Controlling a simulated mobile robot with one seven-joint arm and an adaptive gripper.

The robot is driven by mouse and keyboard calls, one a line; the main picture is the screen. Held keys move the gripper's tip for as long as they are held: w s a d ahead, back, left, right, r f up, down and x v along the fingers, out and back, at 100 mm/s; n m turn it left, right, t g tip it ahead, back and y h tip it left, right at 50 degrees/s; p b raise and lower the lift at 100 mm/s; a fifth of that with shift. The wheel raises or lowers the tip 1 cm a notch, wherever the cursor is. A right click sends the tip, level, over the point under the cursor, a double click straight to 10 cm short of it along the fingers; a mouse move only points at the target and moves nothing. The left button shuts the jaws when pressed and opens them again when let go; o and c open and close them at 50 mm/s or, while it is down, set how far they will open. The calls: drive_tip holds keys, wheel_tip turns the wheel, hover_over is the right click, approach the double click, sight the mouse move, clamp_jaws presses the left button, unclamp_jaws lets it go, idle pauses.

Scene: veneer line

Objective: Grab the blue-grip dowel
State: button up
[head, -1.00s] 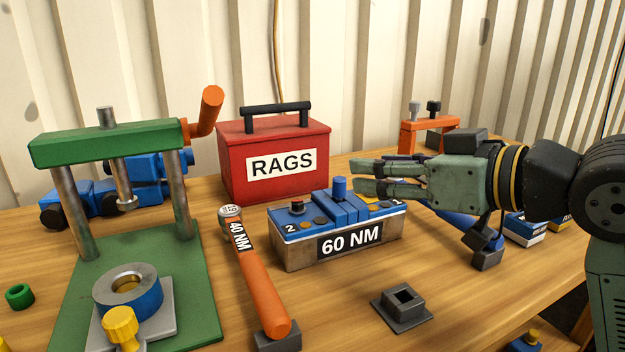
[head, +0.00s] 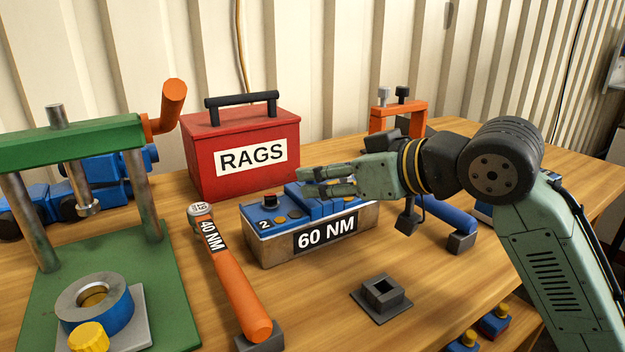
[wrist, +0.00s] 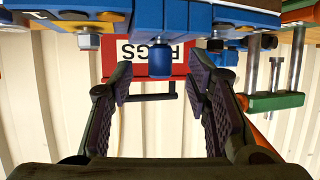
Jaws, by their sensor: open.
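The blue grip of a dowel (wrist: 160,62) stands up from the blue-topped 60 NM block, and shows as a short blue cylinder in the upside-down wrist view. In the head view my gripper hides it. My gripper (wrist: 158,80) is open and empty; in the wrist view the blue grip appears between its two dark ridged fingers, with a gap on each side. In the head view my gripper (head: 306,181) reaches leftward, level, over the 60 NM block (head: 275,245). I cannot tell whether the grip is fully within finger depth.
A red RAGS box (head: 205,172) stands behind the block. An orange 40 NM wrench (head: 238,285) lies to its left, near a green press (head: 150,260). A grey square socket (head: 365,298) sits in front. A blue-handled tool (head: 450,216) lies right, below my arm.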

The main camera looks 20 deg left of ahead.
drive_tip(key=shift+w+a+f, duration=0.2)
drive_tip(key=shift+a+f, duration=0.1)
drive_tip(key=shift+a, duration=0.3)
drive_tip(key=shift+c, duration=0.4)
clamp_jaws()
